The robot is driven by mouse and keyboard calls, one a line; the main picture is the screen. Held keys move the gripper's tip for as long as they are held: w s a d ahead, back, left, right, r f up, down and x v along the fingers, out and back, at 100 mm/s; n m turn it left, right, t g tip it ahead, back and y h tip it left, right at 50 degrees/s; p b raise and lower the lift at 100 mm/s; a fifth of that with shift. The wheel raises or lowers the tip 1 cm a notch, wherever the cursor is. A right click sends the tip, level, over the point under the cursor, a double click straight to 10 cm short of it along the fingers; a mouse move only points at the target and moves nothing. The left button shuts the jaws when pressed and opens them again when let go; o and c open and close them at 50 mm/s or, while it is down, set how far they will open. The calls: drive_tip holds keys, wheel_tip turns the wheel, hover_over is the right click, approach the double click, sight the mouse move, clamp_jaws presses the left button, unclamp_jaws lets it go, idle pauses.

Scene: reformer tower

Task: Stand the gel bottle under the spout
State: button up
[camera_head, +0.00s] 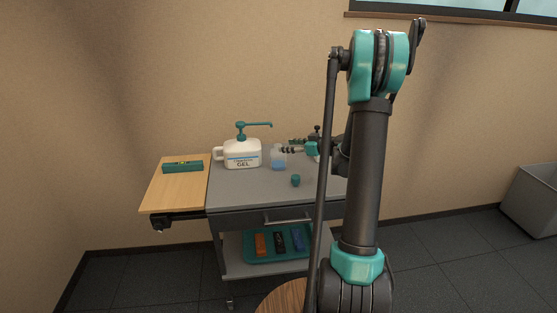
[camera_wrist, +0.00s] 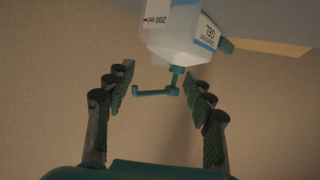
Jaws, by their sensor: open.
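The gel bottle (camera_head: 279,160) is small and translucent with blue at its base. It stands upright on the grey cart, just right of the big white gel jug (camera_head: 243,157). The jug's teal pump spout (camera_head: 258,125) points right, above the bottle's side of the jug. My gripper (camera_head: 288,150) is open beside the bottle's upper right. In the wrist view, which is upside down, my open fingers (camera_wrist: 158,78) show nothing clearly held. The bottle (camera_wrist: 160,20), marked 200 ml, shows past the fingertips and overlaps the jug (camera_wrist: 208,36). I cannot tell whether the fingertips touch it.
A small teal cap (camera_head: 295,181) lies on the grey cart top (camera_head: 240,189). A teal box (camera_head: 182,167) sits on the wooden side leaf (camera_head: 165,193). A teal tray (camera_head: 270,260) with several coloured items is on the lower shelf. My arm hides the cart's right end.

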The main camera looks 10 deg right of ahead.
sight(278, 156)
drive_tip(key=shift+x, duration=3.1)
drive_tip(key=shift+s+f, duration=0.1)
drive_tip(key=shift+f, duration=0.05)
clamp_jaws()
